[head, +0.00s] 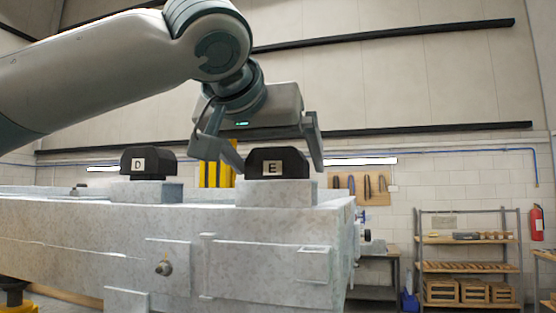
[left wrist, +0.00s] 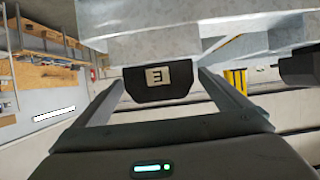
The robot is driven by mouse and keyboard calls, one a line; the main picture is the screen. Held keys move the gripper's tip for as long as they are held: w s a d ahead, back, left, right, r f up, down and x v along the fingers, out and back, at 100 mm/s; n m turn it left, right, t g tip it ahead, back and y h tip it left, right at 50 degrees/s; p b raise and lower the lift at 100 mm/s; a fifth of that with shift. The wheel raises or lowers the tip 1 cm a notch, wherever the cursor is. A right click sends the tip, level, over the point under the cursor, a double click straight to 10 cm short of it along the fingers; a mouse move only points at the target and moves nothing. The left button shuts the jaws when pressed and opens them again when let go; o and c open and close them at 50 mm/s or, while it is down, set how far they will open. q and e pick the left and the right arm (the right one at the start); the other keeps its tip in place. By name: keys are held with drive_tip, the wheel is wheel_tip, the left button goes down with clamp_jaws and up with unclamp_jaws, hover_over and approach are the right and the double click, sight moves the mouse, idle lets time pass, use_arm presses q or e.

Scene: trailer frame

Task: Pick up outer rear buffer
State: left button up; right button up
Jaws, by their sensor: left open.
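A black buffer marked E (head: 278,162) sits on a grey block at the right end of the trailer frame (head: 120,222). A second black buffer marked D (head: 149,161) sits on another block to its left. My left gripper (head: 280,168) is open, its fingers reaching down on either side of buffer E. In the left wrist view, buffer E (left wrist: 160,82) lies between the two finger ends, with gaps visible at its sides. Part of buffer D (left wrist: 300,68) shows at that view's right edge. My right gripper is not in view.
A yellow striped post (head: 217,174) stands behind the frame between the buffers. Wooden shelves (head: 465,265) with crates, a red fire extinguisher (head: 537,222) and a wall tool board (head: 360,187) are at the far right. The space above the frame is otherwise clear.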

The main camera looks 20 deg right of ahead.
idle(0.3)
use_arm(q)
drive_tip(key=c, duration=1.3)
drive_tip(key=shift+c, duration=0.2)
drive_tip(key=shift+r, duration=0.1)
drive_tip(key=shift+r+b, duration=0.45)
drive_tip(key=shift+r, duration=0.2)
drive_tip(key=r, duration=0.1)
drive_tip(key=r+b, duration=0.1)
drive_tip(key=shift+s+d+r, duration=0.2)
drive_tip(key=shift+s+r, duration=0.2)
drive_tip(key=s+d+r+b, duration=0.2)
drive_tip(key=s+d+r, duration=0.3)
drive_tip(key=s, duration=0.4)
drive_tip(key=shift+s+r, duration=0.3)
drive_tip(key=shift+r, duration=0.6)
drive_tip(key=shift+w, duration=0.1)
